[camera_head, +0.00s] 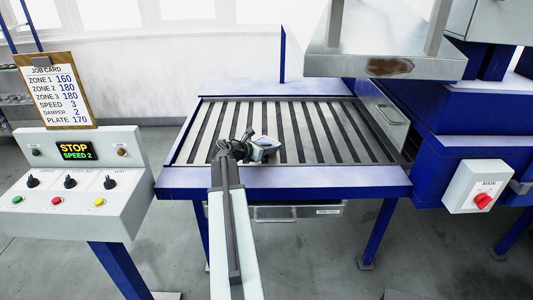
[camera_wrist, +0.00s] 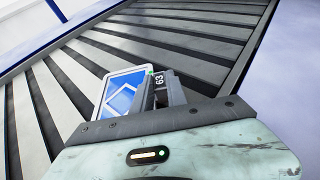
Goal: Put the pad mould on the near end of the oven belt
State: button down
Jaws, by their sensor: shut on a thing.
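The pad mould (camera_head: 268,143) is a small pale piece with blue on it, over the near edge of the slatted oven belt (camera_head: 311,130). My gripper (camera_head: 243,148) is shut on it from the left. In the wrist view the mould (camera_wrist: 122,93) shows a blue and white face left of my gripper (camera_wrist: 158,88), and "63" is printed close to the jaws. The belt's slats (camera_wrist: 178,48) lie beyond it. The jaws and wrist hide part of the mould. I cannot tell whether it touches the slats or hangs just above them.
A control panel (camera_head: 80,172) reading STOP and SPEED 2 stands at left, with a job card (camera_head: 54,90) above. Blue frame (camera_head: 310,182) borders the belt. A metal hood (camera_head: 385,55) overhangs at back right. A main switch box (camera_head: 477,187) is at right. Most slats are bare.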

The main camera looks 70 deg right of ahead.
jog(key=shift+w+a, duration=0.1)
jog(key=shift+w, duration=0.1)
jog(key=c, duration=1.3)
grip_release()
jog(key=shift+f, duration=0.1)
jog(key=shift+r+p, duration=0.25)
jog(key=shift+p, duration=0.05)
jog(key=p+v, duration=0.4)
jog(key=v, duration=0.7)
jog(key=shift+a+r, duration=0.15)
jog(key=shift+a, duration=0.1)
jog(key=shift+w+a, duration=0.15)
jog(key=shift+a, duration=0.05)
